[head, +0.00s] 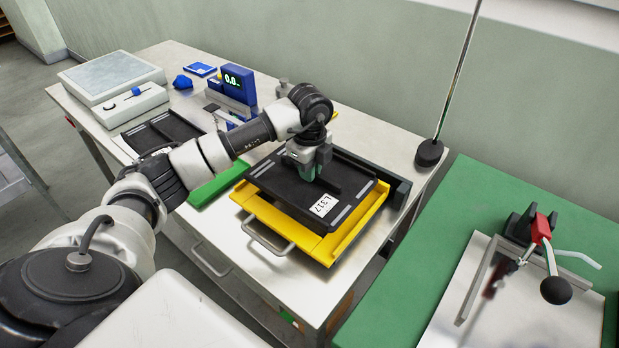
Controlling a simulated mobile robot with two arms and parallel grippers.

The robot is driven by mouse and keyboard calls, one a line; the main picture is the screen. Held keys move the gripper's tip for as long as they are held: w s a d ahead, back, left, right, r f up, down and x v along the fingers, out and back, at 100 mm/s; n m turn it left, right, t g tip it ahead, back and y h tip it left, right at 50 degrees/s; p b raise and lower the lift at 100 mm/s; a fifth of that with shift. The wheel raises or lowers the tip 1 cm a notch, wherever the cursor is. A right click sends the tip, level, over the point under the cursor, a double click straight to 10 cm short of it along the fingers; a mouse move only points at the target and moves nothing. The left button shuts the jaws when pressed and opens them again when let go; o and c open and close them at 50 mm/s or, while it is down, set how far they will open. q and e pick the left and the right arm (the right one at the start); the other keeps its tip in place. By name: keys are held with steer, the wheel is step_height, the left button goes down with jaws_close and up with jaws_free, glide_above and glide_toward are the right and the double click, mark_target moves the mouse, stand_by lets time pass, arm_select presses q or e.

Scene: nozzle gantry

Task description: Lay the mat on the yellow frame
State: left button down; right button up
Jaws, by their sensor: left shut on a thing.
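The mat is a black flat rectangle (289,196) with a white L317 label and grey strips near its edges. It is over the yellow frame (266,213), overlapping most of it. I cannot tell whether it rests fully on the frame or is held slightly above it. The yellow frame shows along the mat's front and right sides, with a metal handle at the front. My left gripper (318,173) points down at the mat's middle and is shut on the mat; its fingertips are partly hidden. My right gripper is not in view.
Behind the frame is a dark raised edge (399,192). A green block (219,184) and another black tray (160,133) lie to the left. A blue display device (238,86) stands farther back. A thin rod on a black base (429,153) stands right. A green table (560,190) carries a red-handled clamp.

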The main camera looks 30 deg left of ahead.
arm_select(q)
step_height(320, 180, down, 3)
steer(key=shift+f+p, duration=0.1)
steer(key=shift+p, duration=0.25)
steer(key=shift+f, duration=0.15)
steer(key=shift+f+b, duration=0.4)
steer(key=shift+f, duration=0.1)
steer(key=c, duration=1.2)
jaws_free()
steer(key=shift+r+p, duration=0.35)
steer(key=shift+r, duration=0.15)
step_height(320, 180, up, 12)
steer(key=shift+r+b, duration=0.1)
steer(key=shift+b, duration=0.95)
